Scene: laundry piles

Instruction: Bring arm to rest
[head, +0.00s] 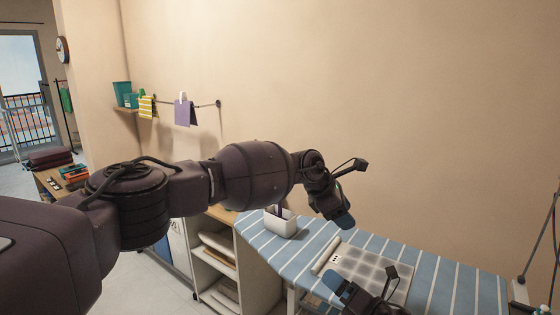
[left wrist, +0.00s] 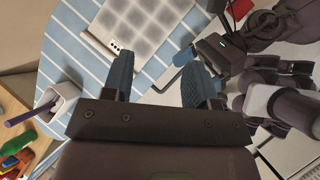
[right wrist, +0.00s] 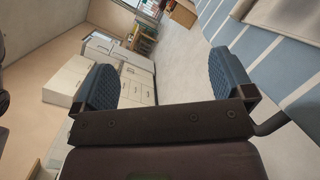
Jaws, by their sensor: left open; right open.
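My left arm reaches across the head view from the left. Its gripper (head: 341,213) hangs above the blue striped ironing board (head: 455,285). In the left wrist view the left gripper (left wrist: 157,82) has its blue fingers apart with nothing between them. My right gripper (head: 340,286) is low in the head view, near the front of the board. In the right wrist view the right gripper (right wrist: 162,88) has its fingers wide apart and empty, with floor and cabinets beyond. Part of the right arm shows in the left wrist view.
A grey checked cloth (head: 372,269) lies on the board; it also shows in the left wrist view (left wrist: 135,25). A white holder (head: 280,223) stands at the board's left end. White shelves (head: 216,265) stand left of the board. A beige wall is behind.

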